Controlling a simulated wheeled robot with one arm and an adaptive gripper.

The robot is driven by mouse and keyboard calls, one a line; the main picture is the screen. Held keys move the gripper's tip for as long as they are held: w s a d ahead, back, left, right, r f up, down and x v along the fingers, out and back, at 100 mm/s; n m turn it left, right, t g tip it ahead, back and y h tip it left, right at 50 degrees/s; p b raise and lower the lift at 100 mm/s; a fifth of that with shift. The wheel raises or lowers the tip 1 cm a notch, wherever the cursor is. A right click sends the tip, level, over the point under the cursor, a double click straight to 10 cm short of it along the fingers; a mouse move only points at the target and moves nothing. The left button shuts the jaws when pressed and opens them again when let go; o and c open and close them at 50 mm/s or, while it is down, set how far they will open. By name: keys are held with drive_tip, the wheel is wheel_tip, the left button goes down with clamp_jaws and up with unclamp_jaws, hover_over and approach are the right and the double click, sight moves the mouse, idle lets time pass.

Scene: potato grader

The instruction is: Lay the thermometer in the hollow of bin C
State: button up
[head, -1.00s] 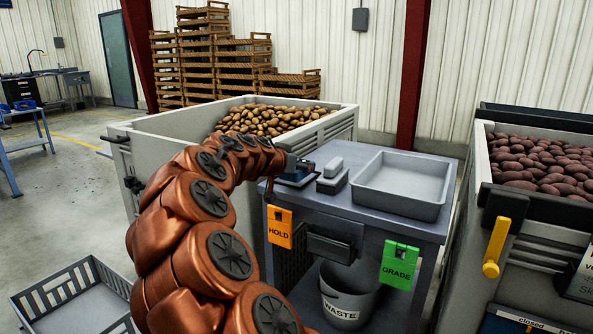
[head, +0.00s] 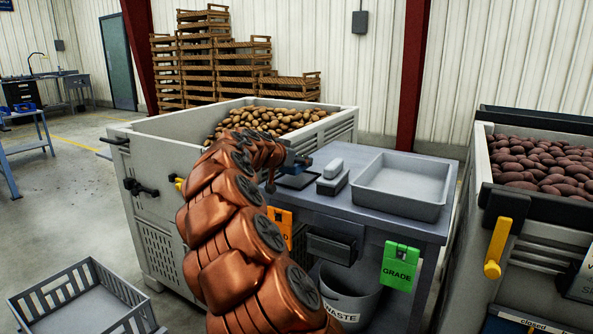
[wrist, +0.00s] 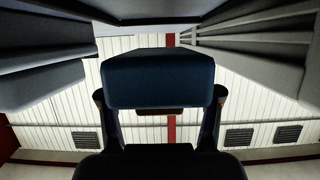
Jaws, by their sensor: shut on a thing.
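My gripper (wrist: 160,100) is shut on a wide dark blue block (wrist: 160,78), seen close up in the wrist view. It is most likely the thermometer, but no dial or stem shows. In the head view my gripper (head: 294,159) is small and partly hidden behind my arm, near the back left of the grey table and beside the potato bin. A large pale bin (head: 165,150) of yellow-brown potatoes stands behind my arm. Another bin (head: 482,147) of red potatoes stands at the right. I cannot read which is bin C, and no hollow shows clearly.
The grey table (head: 390,222) bears a dark flat pad (head: 297,180), a small grey device (head: 333,180) and an empty grey tray (head: 400,185). An orange tag (head: 285,228) and a green GRADE tag (head: 400,264) hang in front. A waste bucket (head: 350,300) stands below.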

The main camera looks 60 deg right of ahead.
drive_tip(key=shift+w+f+b, duration=0.1)
drive_tip(key=shift+f+b, duration=0.75)
drive_tip(key=shift+f, duration=0.65)
drive_tip(key=shift+f, duration=0.2)
drive_tip(key=o, duration=1.2)
drive_tip(key=shift+o, duration=0.2)
drive_tip(key=shift+r+p, duration=0.2)
drive_tip(key=shift+p, duration=0.25)
drive_tip(key=v, duration=0.4)
drive_tip(key=w+p+v, duration=0.1)
drive_tip(key=v, duration=0.1)
drive_tip(key=shift+f, duration=0.1)
drive_tip(key=shift+v, duration=0.8)
drive_tip(key=shift+s+f, duration=0.1)
drive_tip(key=shift+s, duration=0.05)
